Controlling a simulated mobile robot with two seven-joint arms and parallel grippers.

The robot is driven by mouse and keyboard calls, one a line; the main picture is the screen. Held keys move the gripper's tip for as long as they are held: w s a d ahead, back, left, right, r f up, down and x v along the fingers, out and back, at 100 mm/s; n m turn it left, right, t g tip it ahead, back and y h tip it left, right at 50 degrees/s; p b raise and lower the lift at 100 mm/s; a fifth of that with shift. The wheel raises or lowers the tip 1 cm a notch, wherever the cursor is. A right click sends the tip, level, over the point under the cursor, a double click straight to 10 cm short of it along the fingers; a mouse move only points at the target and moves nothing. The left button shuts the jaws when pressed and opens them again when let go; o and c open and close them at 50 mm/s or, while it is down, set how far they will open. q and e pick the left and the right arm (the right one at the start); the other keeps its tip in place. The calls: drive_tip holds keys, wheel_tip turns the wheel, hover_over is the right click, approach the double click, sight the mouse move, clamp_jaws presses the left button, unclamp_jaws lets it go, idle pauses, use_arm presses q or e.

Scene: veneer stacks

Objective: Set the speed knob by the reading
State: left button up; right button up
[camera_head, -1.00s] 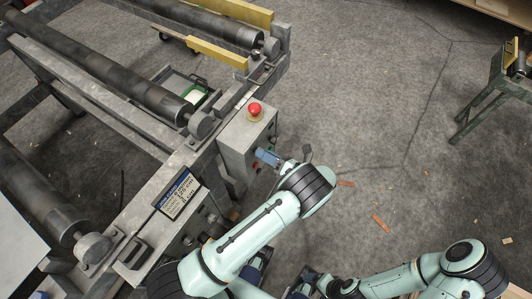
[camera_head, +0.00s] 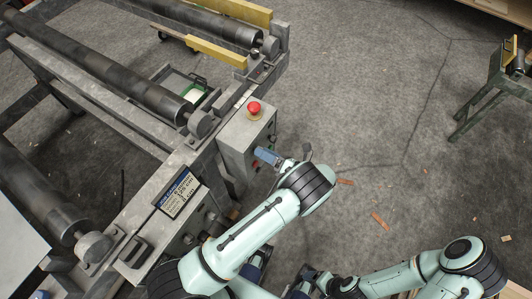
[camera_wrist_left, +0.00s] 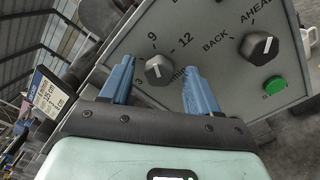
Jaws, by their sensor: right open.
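The speed knob (camera_wrist_left: 159,70) is a dark round knob on the grey panel (camera_wrist_left: 225,25), with 3, 9 and 12 legible around it. My left gripper (camera_wrist_left: 160,88) is open, with its blue fingers on either side of the knob. I cannot tell whether they touch it. In the head view this gripper (camera_head: 268,157) is at the side of the control box (camera_head: 234,140). A small display (camera_head: 179,193) stands on the machine frame; "125 cm" seems legible, and the other text is too small. My right gripper (camera_head: 303,287) is open, low in the view and partly cut off.
A red stop button (camera_head: 254,108) tops the control box. A BACK/AHEAD knob (camera_wrist_left: 260,47) and a green button (camera_wrist_left: 274,86) sit right of the speed knob. Long rollers (camera_head: 110,75) lie left. A green stand (camera_head: 495,90) is far right. The floor between is mostly open.

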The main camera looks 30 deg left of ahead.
use_arm(q)
drive_tip(key=s+d+b, duration=0.1)
drive_tip(key=d, duration=1.2)
drive_tip(key=shift+d, duration=0.2)
